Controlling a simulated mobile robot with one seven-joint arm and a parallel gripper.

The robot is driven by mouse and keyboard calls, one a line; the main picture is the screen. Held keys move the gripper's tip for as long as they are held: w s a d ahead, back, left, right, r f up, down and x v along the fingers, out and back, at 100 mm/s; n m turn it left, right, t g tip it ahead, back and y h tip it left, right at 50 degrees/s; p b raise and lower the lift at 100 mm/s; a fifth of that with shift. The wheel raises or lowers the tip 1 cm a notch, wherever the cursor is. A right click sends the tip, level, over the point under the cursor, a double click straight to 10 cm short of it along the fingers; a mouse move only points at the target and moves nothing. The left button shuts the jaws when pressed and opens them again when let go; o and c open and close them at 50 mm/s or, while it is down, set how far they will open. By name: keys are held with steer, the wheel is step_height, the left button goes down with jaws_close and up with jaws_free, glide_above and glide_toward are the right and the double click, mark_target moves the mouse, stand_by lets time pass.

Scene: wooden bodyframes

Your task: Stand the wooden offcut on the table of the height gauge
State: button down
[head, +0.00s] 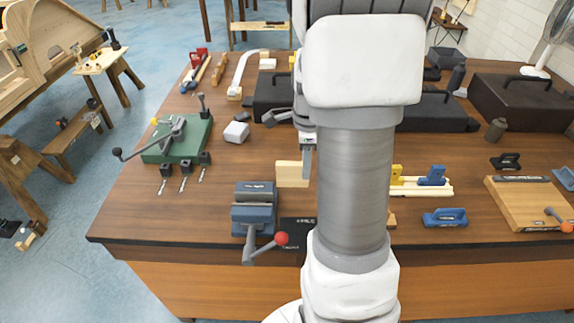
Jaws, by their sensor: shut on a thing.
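The pale wooden offcut (290,174) shows in the head view, left of my arm's thick column. My gripper (307,163) points down at its right end and is shut on it. Part of the offcut and the far finger are hidden. I cannot tell whether its lower edge touches the bench. No height gauge stands out clearly. A dark plate with pale lettering (297,227) lies just in front of the offcut, and my arm hides what is to its right.
A blue-grey vise (253,213) with a red-knobbed lever stands left of the dark plate. A green fixture (178,140) is further left. Black cases (516,101) stand at the back right. A blue-handled tool (444,217) and a wooden board (531,203) lie right of my arm.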

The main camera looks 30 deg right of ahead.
steer(key=shift+s+d+r, duration=0.2)
steer(key=shift+s+r, duration=0.05)
steer(key=shift+r, duration=0.15)
steer(key=shift+d+r+p, duration=0.1)
steer(key=shift+r+p, duration=0.55)
step_height(320, 180, up, 6)
steer(key=p, duration=0.4)
steer(key=shift+f+p, duration=0.2)
steer(key=shift+p, duration=0.1)
steer(key=shift+f, duration=0.15)
